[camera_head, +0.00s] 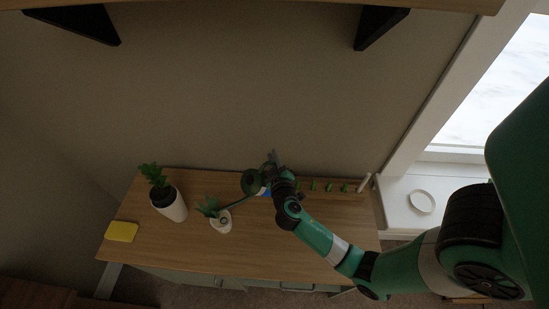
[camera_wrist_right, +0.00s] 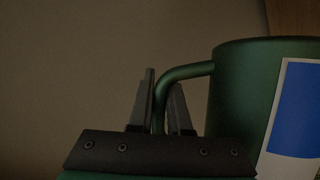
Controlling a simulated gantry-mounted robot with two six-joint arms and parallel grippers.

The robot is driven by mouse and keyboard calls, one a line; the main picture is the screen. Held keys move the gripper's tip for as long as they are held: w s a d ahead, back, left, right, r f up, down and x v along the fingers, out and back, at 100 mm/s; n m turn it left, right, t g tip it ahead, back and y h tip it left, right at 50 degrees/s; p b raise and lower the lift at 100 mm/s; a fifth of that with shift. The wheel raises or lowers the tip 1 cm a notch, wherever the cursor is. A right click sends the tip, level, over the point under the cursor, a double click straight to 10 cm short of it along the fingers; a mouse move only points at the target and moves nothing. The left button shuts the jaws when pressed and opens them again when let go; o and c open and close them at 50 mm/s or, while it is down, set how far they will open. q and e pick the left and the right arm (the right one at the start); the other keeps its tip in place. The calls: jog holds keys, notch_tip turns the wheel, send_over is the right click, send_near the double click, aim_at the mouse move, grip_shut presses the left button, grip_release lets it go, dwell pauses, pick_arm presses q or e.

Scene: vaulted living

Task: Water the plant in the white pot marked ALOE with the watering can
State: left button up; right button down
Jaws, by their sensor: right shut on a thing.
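My right gripper (camera_head: 273,168) is shut on the handle of the green watering can (camera_head: 251,183), over the back of the wooden table. In the right wrist view, the fingers (camera_wrist_right: 162,88) pinch the can's handle, and the can's body (camera_wrist_right: 236,80) with a blue and white label stands at the right. The can's spout points left and down, its end over or close to the aloe plant (camera_head: 209,206). The plant's small white pot (camera_head: 221,228) stands upright; its marking is too small to read. I cannot see whether water flows. My left gripper is out of view.
A taller white pot (camera_head: 172,209) with a leafy plant stands left of the aloe. A yellow flat item (camera_head: 122,232) lies at the table's left end. Small green items (camera_head: 328,187) and a white cylinder (camera_head: 365,183) stand at the back right. The table front (camera_head: 195,255) is clear.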

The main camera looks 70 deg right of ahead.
jog(key=s+d+f+m+y+p, duration=0.1)
jog(key=d+f+m+y+p, duration=0.1)
jog(key=f+m, duration=0.1)
jog(key=s+d+f+m+t+y+p, duration=0.1)
jog(key=s+d+f+m+p, duration=0.1)
jog(key=f, duration=0.4)
jog(key=shift+s+d+f+m+t+y+p, duration=0.15)
jog(key=shift+s+f+m+t+y+p, duration=0.15)
jog(key=shift+m+y+p, duration=0.15)
dwell(1.7)
